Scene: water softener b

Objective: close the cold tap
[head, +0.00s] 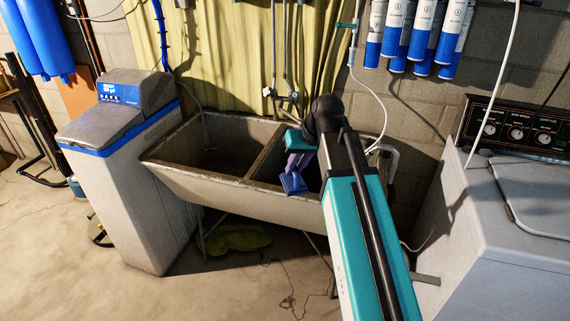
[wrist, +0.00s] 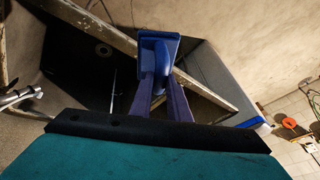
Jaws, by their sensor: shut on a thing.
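A double-basin sink (head: 195,180) stands against the wall, with taps (head: 292,97) on pipes above its back edge. A metal tap (wrist: 20,98) also shows at the left edge of the wrist view. I cannot tell which tap is the cold one, nor whether it is open. My gripper (head: 296,168) hangs over the right basin, in front of the taps and apart from them. Its purple fingers (wrist: 160,98) are shut on a small blue thing (wrist: 158,50) with a flat end. The thing also shows in the head view (head: 293,184).
A water softener (head: 125,180) stands left of the sink and a washing machine (head: 510,220) stands right. Blue-and-white filter cartridges (head: 425,25) hang at the upper right. A yellow-green curtain (head: 230,50) hangs behind the taps. A white hose (head: 362,95) runs down the wall.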

